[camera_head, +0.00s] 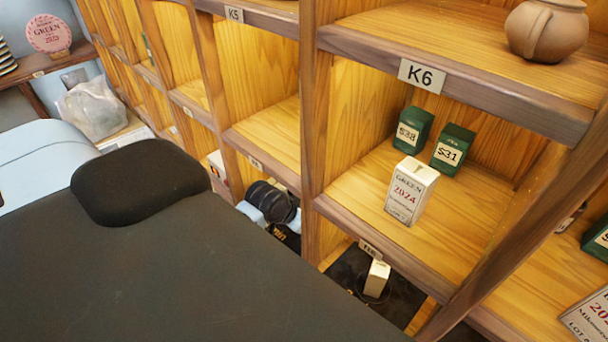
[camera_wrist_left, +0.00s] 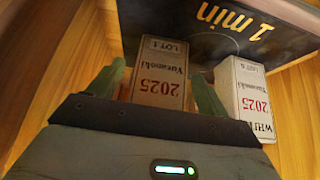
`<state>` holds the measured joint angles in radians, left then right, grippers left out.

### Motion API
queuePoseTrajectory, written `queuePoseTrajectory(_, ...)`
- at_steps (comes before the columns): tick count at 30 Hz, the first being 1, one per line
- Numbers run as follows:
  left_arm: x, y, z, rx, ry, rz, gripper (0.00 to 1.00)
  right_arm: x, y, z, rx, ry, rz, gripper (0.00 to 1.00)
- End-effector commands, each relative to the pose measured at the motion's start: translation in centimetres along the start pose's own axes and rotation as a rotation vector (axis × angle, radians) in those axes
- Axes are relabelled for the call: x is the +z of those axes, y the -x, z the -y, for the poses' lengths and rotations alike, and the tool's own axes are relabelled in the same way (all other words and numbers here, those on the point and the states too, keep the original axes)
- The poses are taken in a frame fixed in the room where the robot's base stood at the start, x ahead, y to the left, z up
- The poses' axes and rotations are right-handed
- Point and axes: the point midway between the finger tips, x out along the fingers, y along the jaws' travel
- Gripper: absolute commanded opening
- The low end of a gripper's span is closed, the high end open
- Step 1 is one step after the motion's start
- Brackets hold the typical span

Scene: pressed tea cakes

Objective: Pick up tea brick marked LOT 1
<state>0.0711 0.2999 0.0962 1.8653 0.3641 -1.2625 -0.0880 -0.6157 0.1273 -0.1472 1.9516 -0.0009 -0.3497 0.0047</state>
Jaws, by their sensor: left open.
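The tea brick marked LOT 1 (camera_wrist_left: 158,90) is a pale box with a brown face reading 2025, upside down in the left wrist view. My left gripper (camera_wrist_left: 154,72) is open, with one green finger on each side of this brick. Whether the fingers touch it I cannot tell. The brick's lower part in the picture is hidden behind the gripper body. In the head view my left wrist (camera_head: 268,203) reaches into the lower shelving, and its fingertips are hidden there. My right gripper is not in view.
Another 2025 box (camera_wrist_left: 252,100) stands close beside the right finger. A dark sign reading 1 min (camera_wrist_left: 225,25) is beyond both boxes. In compartment K6 are a white 2024 box (camera_head: 411,190) and green boxes S38 (camera_head: 412,130) and S31 (camera_head: 453,148). Wooden dividers surround the compartments.

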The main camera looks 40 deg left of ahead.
Motion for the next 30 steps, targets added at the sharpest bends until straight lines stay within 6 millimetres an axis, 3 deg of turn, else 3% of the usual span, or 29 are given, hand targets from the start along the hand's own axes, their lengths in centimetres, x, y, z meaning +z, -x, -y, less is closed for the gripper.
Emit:
queuePoseTrajectory(7, 0.05, -0.11, 0.00, 0.000, -0.001, 0.001, 0.77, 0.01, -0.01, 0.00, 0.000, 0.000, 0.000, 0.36)
queuePoseTrajectory(19, 0.06, -0.09, 0.01, 0.000, -0.001, 0.001, 0.25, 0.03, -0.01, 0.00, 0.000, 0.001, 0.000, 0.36)
queuePoseTrajectory(30, -0.10, 0.14, 0.03, -0.001, -0.002, 0.000, 0.25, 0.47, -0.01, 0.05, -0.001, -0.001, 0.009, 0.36)
